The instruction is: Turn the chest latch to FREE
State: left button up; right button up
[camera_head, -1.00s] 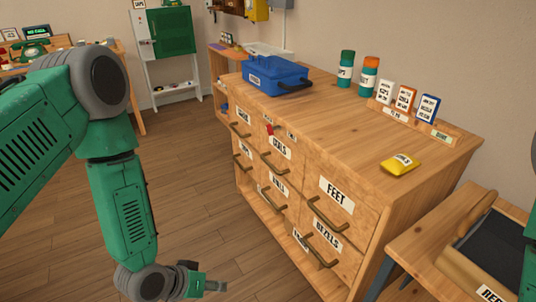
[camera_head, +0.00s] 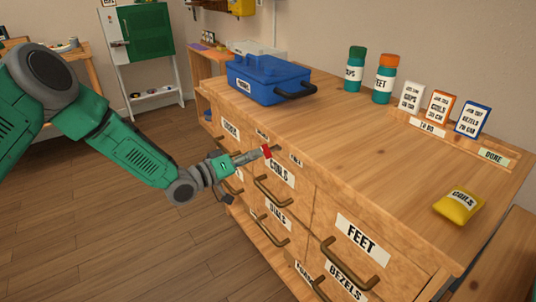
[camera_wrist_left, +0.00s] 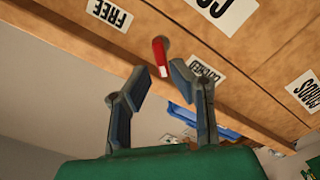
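The red chest latch (camera_head: 266,151) is on the front of the wooden chest (camera_head: 400,140), above the drawer labelled COILS. In the left wrist view the latch (camera_wrist_left: 159,52) is a short red lever. An upside-down FREE label (camera_wrist_left: 109,13) is to its left there. Another label (camera_wrist_left: 205,72), partly behind a finger and hard to read, is to its right. My left gripper (camera_wrist_left: 160,76) is open, its two fingertips apart on either side of the lever's near end. The head view shows the gripper (camera_head: 250,156) at the latch; contact cannot be told. My right gripper is out of view.
A blue case (camera_head: 262,82) stands on the chest top, with two bottles (camera_head: 383,80), small cards (camera_head: 440,106) and a yellow packet (camera_head: 459,205) further right. Drawer handles (camera_head: 270,190) stick out below the latch. The floor (camera_head: 100,220) left of the chest is clear.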

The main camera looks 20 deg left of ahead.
aim_at(267, 148)
pick_arm(q)
jog(key=x, duration=0.4)
jog(key=shift+w+a+b, duration=0.1)
jog(key=shift+a+b, duration=0.1)
jog(key=shift+b, duration=0.2)
jog(key=shift+w+d+f, duration=0.1)
jog(key=shift+d, duration=0.3)
grip_shut()
jog(key=shift+a, duration=0.2)
jog(key=shift+a, duration=0.1)
